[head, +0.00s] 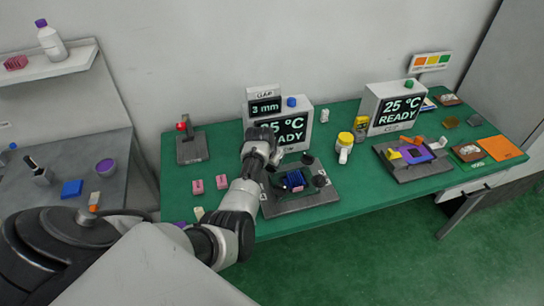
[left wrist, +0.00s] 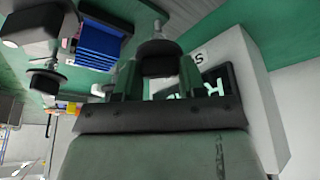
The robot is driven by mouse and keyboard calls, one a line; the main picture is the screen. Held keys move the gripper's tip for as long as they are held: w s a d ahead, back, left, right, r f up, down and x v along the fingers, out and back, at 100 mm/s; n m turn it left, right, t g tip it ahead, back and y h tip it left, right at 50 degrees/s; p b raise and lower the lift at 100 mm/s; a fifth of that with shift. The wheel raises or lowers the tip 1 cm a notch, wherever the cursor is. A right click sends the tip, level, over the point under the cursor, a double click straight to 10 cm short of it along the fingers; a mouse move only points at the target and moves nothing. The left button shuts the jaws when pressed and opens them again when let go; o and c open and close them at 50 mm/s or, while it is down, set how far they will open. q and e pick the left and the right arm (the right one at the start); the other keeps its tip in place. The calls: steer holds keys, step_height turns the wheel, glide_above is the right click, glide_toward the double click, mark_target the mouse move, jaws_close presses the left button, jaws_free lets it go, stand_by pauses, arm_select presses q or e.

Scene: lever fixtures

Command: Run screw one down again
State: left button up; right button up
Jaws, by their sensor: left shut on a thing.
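The near fixture (head: 322,200) is a dark grey base on the green bench. A blue ribbed block (head: 294,180) sits in it, with black round knobs (head: 320,181) around it. My left gripper (head: 276,160) is over the fixture's back left part, partly hidden by its own wrist. In the left wrist view my left gripper (left wrist: 158,82) is shut on a dark screw knob (left wrist: 160,58), a finger on each side. The blue block (left wrist: 100,45) and another knob (left wrist: 48,80) stand beside it. A gap display (head: 265,107) reads 3 mm. My right gripper is not in view.
A heater display box (head: 304,120) reading 25 °C READY stands close behind the fixture. A yellow-capped bottle (head: 345,143) and a second fixture (head: 408,170) are to the right. A red-knobbed lever stand (head: 191,147) and pink blocks (head: 197,187) are to the left.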

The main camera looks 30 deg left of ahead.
arm_select(q)
steer(key=shift+a+m+h, duration=0.15)
steer(key=shift+m+h, duration=0.25)
steer(key=shift+m, duration=0.6)
steer(key=shift+m+h, duration=0.3)
steer(key=shift+m, duration=0.6)
steer(key=m+h+b, duration=0.1)
steer(key=m, duration=0.2)
steer(key=shift+w+f+m+g, duration=0.1)
steer(key=shift+f+m+g, duration=0.05)
steer(key=shift+m+g, duration=0.2)
steer(key=m+h+b, duration=0.1)
steer(key=m+b, duration=0.1)
steer(key=shift+m+g, duration=0.25)
steer(key=shift+m, duration=0.1)
steer(key=m+g+h+b, duration=0.1)
steer(key=m+b, duration=0.2)
steer(key=shift+w+f+m+b, duration=0.1)
steer(key=shift+m+b, duration=0.2)
steer(key=shift+b, duration=0.1)
steer(key=shift+r+m+g+b, duration=0.15)
steer(key=shift+m+g+b, duration=0.3)
steer(key=shift+m+b, duration=0.55)
steer(key=shift+r+m+g+b, duration=0.1)
steer(key=shift+m+g+b, duration=0.35)
steer(key=shift+m+b, duration=0.5)
steer(key=o, duration=0.9)
